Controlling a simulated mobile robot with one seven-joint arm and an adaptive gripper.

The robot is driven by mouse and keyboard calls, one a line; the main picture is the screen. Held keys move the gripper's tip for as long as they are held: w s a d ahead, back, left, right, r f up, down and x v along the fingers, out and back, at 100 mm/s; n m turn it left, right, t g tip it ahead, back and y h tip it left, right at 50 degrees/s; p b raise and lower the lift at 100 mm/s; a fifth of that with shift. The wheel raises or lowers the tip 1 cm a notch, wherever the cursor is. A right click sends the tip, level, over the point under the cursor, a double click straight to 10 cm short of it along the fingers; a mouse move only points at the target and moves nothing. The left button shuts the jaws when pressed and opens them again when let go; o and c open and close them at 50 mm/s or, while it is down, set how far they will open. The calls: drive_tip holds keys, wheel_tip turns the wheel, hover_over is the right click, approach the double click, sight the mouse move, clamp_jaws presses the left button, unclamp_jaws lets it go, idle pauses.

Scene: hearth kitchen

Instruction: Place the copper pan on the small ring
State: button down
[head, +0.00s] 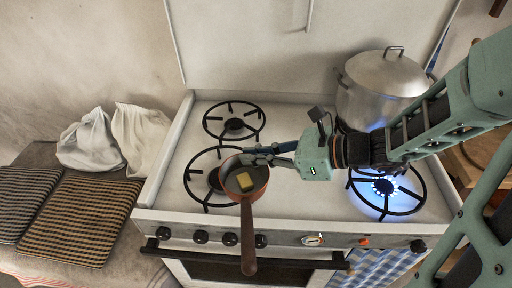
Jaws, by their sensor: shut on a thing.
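My gripper (257,159) comes from the right and is shut on the pan's far rim. The pan covers the right part of the front left ring (187,183); I cannot tell whether it touches it. The back left ring (233,123) looks the smallest; it is bare and unlit. The front right ring (385,188) burns with a blue flame.
A large lidded metal pot (378,90) stands at the back right, close to my arm. Knobs (200,237) and an oven rail (180,250) line the stove's front. A bench with striped cushions (75,215) and white cloth (90,142) is at left.

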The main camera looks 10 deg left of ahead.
drive_tip(key=shift+s+d+r, duration=0.15)
drive_tip(key=shift+s+d, duration=0.05)
drive_tip(key=w+d+r+m+t+h, duration=0.1)
drive_tip(key=w+d+m+t, duration=0.15)
drive_tip(key=d, duration=0.75)
drive_tip(key=w+d+m+t+h, duration=0.2)
drive_tip(key=d+m+t, duration=0.15)
drive_tip(key=d, duration=0.55)
drive_tip(key=s+d+r+m+t+h+b, duration=0.1)
drive_tip(key=s+d+m+t+h, duration=0.15)
drive_tip(key=d, duration=0.55)
drive_tip(key=s+d+r+m+t+h, duration=0.1)
drive_tip(key=s+d+m, duration=0.15)
drive_tip(key=d, duration=0.65)
drive_tip(key=w+d+f+b, duration=0.1)
drive_tip(key=w+d+f, duration=0.1)
drive_tip(key=w+f, duration=0.4)
drive_tip(key=w+d+f+b, duration=0.2)
drive_tip(key=w+f, duration=0.4)
drive_tip(key=w, duration=0.2)
drive_tip(key=shift+d+f, duration=0.3)
drive_tip(key=shift+d, duration=0.05)
drive_tip(key=shift+f, duration=0.1)
